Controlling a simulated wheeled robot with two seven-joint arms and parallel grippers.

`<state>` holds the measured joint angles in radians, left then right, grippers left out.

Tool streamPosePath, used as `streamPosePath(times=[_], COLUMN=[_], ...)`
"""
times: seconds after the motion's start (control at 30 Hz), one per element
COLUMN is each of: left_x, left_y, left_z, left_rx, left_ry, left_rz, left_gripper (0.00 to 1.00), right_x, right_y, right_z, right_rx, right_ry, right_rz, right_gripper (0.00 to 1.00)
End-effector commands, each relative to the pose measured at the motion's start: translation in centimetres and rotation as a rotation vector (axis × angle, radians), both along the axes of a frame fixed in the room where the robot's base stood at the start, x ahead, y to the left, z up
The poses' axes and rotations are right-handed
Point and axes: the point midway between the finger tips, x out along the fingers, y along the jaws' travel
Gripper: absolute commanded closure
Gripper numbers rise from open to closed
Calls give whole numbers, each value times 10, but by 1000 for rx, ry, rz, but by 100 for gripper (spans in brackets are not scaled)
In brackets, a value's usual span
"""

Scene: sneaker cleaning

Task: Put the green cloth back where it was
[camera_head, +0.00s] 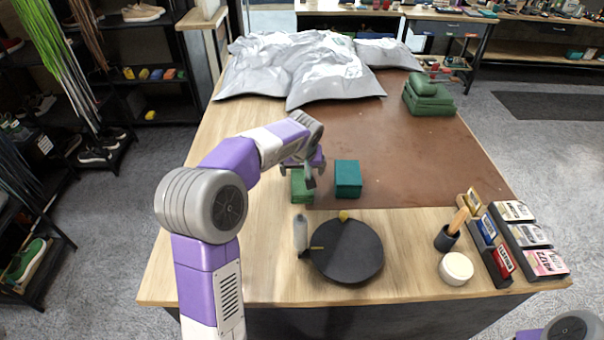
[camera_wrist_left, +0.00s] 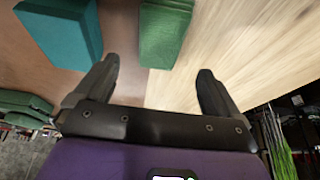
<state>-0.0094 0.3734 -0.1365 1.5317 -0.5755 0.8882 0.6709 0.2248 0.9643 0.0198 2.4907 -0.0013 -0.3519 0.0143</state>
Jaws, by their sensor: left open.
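A small green folded cloth (camera_head: 302,191) sits on the table by the near left corner of the brown mat (camera_head: 405,150). It also shows in the left wrist view (camera_wrist_left: 163,33). My left gripper (camera_head: 312,174) is by the green cloth and partly hides it in the head view. In the left wrist view its fingers (camera_wrist_left: 157,72) are spread, with nothing between the tips, and the green cloth is beyond them. A teal block-like cloth (camera_head: 348,178) lies just to the right, also in the left wrist view (camera_wrist_left: 62,32). My right gripper is out of view.
A black round tray (camera_head: 346,255) and a clear bottle (camera_head: 300,232) are nearer on the table. Brush cup (camera_head: 446,240), white tin (camera_head: 456,268) and boxes (camera_head: 545,262) stand at right. The mat's middle is clear.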

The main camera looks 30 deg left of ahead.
Motion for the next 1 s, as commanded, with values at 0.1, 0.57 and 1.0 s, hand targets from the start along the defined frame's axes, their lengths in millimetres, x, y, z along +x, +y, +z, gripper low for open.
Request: streamPosePath(times=[0.1,0.57,1.0], left_x=[-7,-14,-13], left_y=[-4,-8,-8], left_z=[21,37,53], left_rx=[0,0,-1], left_ry=[-1,1,1], left_rz=[0,0,0], left_gripper=[3,3,3], right_x=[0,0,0], right_y=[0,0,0], right_z=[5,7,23], right_rx=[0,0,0], right_ry=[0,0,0], right_rz=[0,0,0], right_gripper=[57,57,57])
